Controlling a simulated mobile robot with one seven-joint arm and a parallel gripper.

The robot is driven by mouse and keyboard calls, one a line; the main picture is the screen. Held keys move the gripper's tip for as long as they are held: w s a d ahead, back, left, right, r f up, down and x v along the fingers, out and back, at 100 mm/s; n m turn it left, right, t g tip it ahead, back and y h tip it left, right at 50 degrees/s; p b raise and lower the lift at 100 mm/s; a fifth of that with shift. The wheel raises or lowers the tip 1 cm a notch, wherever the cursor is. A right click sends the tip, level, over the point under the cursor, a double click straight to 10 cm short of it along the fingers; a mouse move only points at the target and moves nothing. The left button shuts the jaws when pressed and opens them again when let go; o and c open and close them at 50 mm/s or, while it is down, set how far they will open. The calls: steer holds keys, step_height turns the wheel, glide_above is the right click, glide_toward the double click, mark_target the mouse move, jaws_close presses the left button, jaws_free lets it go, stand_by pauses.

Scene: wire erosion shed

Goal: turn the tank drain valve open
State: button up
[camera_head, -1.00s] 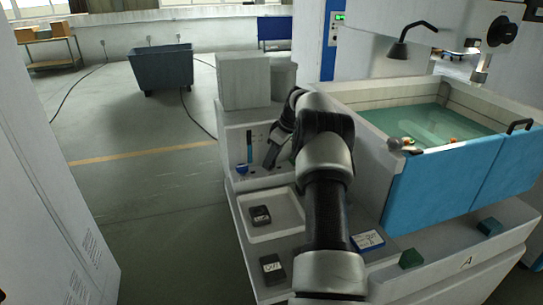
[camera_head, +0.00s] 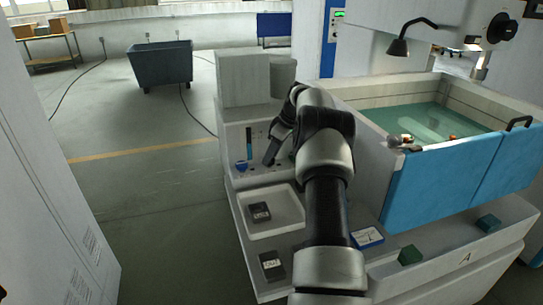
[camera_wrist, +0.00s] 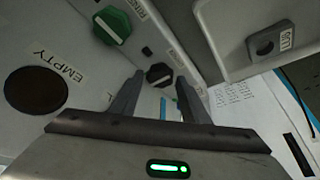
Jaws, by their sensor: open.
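The tank (camera_head: 420,92) stands at the right, with greenish liquid and a blue front. My gripper (camera_head: 270,158) is at the pale control panel left of the tank, mostly hidden by my arm in the head view. In the wrist view my gripper (camera_wrist: 159,85) is open and empty, fingers pointing at the panel. Small labels sit beside the knobs; I cannot read which marks the drain.
A blue knob (camera_head: 241,167) and a blue level strip (camera_head: 249,143) are on the panel's left. The wrist view shows a dark round opening (camera_wrist: 36,90) labelled EMPTY and a grey bracket (camera_wrist: 264,42).

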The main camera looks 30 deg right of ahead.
steer(key=v, duration=1.7)
steer(key=shift+p, duration=0.45)
steer(key=shift+d+f, duration=0.1)
steer(key=shift+f, duration=0.05)
